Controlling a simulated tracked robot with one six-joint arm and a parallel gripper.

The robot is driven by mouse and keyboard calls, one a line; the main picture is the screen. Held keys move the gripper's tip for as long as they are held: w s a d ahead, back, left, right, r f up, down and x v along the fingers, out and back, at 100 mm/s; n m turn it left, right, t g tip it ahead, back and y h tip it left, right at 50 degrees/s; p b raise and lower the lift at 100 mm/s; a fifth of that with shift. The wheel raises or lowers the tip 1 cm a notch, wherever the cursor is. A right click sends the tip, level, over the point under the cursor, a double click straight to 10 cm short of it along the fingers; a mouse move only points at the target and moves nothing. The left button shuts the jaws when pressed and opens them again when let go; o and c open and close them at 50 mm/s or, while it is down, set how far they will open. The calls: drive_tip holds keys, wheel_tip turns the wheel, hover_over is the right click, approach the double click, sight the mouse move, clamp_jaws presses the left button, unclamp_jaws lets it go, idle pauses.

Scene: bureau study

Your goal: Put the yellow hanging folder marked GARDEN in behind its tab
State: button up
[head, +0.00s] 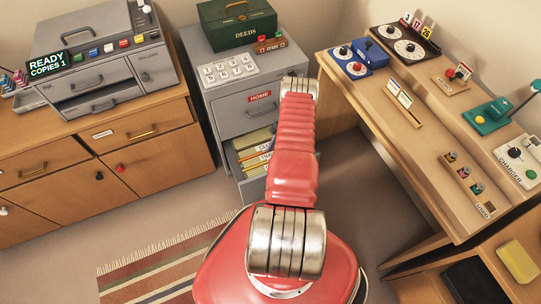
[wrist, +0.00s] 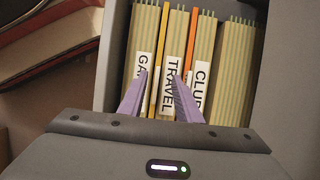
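An open cabinet drawer (wrist: 112,62) holds several pale green striped files with white tabs. The left tab (wrist: 140,66) reads "GA", its lower part hidden by a finger; the others read TRAVEL (wrist: 172,82) and CLUB, partly covered (wrist: 200,84). A thin yellow folder edge (wrist: 155,78) stands between the GA and TRAVEL tabs. An orange edge (wrist: 191,45) stands between TRAVEL and CLUB. No GARDEN mark is readable on either. My gripper (wrist: 161,78) is over the drawer, its purple fingers apart, with the yellow edge and TRAVEL tab between them; I see no grip. In the head view my arm hides it.
The grey cabinet (head: 228,122) has its lower drawer (head: 243,178) pulled out, partly behind my arm; a green DEEDS box (head: 238,24) stands on top. A wooden sideboard with a copier (head: 105,55) is left, a desk (head: 385,120) right. The striped rug (head: 165,265) lies at front left.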

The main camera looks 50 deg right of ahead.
drive_tip(key=v, duration=0.9)
drive_tip(key=shift+r, duration=0.25)
drive_tip(key=shift+d, duration=0.1)
idle(0.6)
